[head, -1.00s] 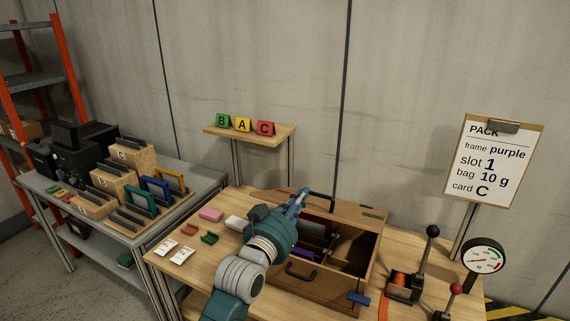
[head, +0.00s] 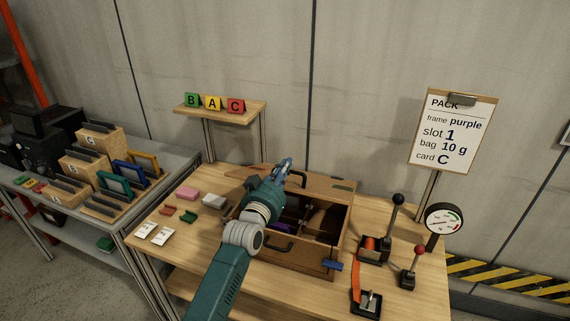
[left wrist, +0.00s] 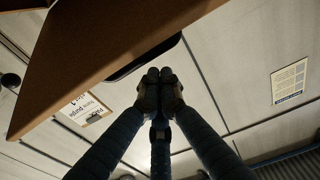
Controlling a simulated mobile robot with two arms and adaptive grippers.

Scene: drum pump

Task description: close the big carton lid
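The big carton is a brown box (head: 290,258) on the wooden bench in the head view, with a dark handle on its front. Its top is open, and dark dividers and something purple show inside. In the left wrist view, the fingers (left wrist: 160,76) are together beside a dark handle (left wrist: 143,60) on a brown panel (left wrist: 95,45). No grip on the handle is visible.
Levers (head: 395,215) and a gauge (head: 444,220) stand right of the carton. A blue piece (head: 333,265) is at its front right corner. Pink (head: 188,194) and white blocks (head: 214,202) lie to its left. A small shelf (head: 240,108) with letter cards stands behind.

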